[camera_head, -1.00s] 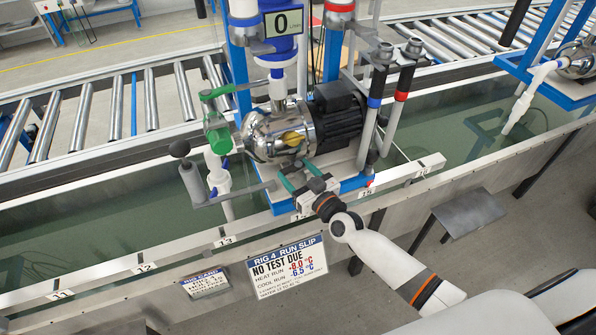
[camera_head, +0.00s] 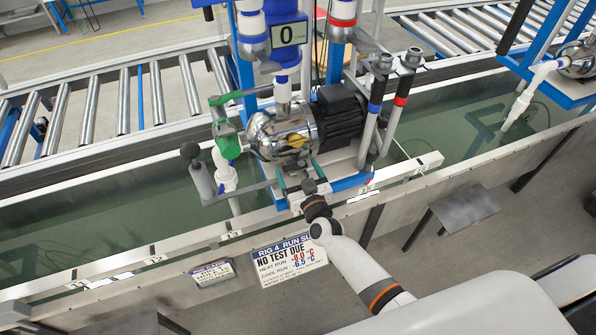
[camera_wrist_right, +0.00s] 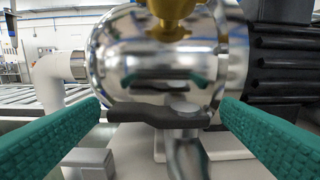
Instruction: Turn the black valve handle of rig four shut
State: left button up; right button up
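Rig four's pump (camera_head: 285,135) has a shiny round steel housing and stands above the water trough. In the right wrist view, a black handle (camera_wrist_right: 145,114) lies level across a metal stem, low in front of the steel housing (camera_wrist_right: 150,75). My right gripper (camera_head: 297,172) is open at the lower front of the pump. Its teal fingers, also in the wrist view (camera_wrist_right: 160,125), lie left and right of the black handle, with gaps visible on both sides. In the head view I cannot clearly make out this handle by the gripper. My left gripper is not in view.
A grey lever with a black ball (camera_head: 190,150) and a green handle (camera_head: 228,143) are left of the pump. Two upright levers with blue and red bands (camera_head: 402,100) are right. The rig 4 slip (camera_head: 288,262) hangs on the trough front. A brass part (camera_wrist_right: 172,12) is above the handle.

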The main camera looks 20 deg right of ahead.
jog(key=shift+s, duration=0.15)
jog(key=s, duration=1.1)
jog(key=shift+s, duration=0.4)
jog(key=shift+d, duration=0.1)
